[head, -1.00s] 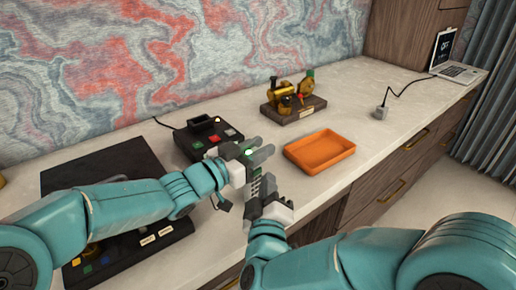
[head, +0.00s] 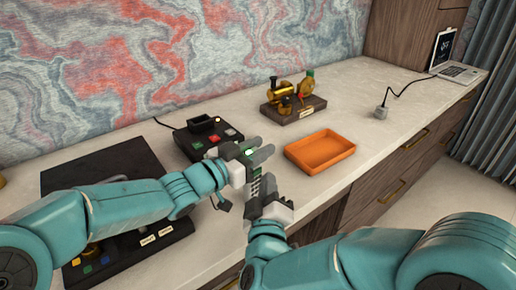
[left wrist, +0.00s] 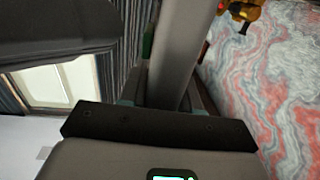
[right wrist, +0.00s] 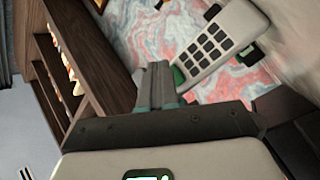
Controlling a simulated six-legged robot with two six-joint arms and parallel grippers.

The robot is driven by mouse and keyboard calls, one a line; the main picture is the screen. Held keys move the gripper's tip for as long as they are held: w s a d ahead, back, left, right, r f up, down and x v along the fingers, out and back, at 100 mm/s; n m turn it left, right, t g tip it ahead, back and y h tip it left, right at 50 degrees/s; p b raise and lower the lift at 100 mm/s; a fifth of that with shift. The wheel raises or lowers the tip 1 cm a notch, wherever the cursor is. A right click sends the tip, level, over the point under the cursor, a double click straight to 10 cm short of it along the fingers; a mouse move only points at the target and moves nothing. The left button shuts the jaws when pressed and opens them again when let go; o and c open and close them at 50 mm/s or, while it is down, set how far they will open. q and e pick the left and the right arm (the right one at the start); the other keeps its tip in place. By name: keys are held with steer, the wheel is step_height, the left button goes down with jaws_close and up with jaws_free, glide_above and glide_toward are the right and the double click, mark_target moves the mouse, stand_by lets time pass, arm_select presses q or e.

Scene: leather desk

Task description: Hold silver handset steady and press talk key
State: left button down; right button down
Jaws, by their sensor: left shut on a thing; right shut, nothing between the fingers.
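The silver handset (head: 254,186) is held upright in the air by my left gripper (head: 256,156), which is shut on its upper part. In the left wrist view the handset (left wrist: 183,50) is a grey bar between the fingers. In the right wrist view the handset (right wrist: 218,42) shows its dark number keys, and a green key (right wrist: 178,76) lies close beside my fingertips. My right gripper (head: 264,190) is shut and empty, at the handset's lower part. I cannot tell whether its tips touch the green key.
A black base unit with coloured buttons (head: 206,138) stands behind the grippers. An orange tray (head: 320,152) is to their right, with a brass ornament on a plinth (head: 294,108) behind. A black panel (head: 95,168) lies at left. A laptop (head: 458,72) stands far right.

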steer(key=shift+a, duration=0.1)
steer(key=shift+w+a, duration=0.25)
steer(key=shift+w, duration=0.1)
steer(key=shift+w+a, duration=0.1)
stand_by(0.4)
steer(key=shift+s+d, duration=0.45)
steer(key=s+d, duration=0.4)
steer(key=shift+s, duration=0.25)
stand_by(0.4)
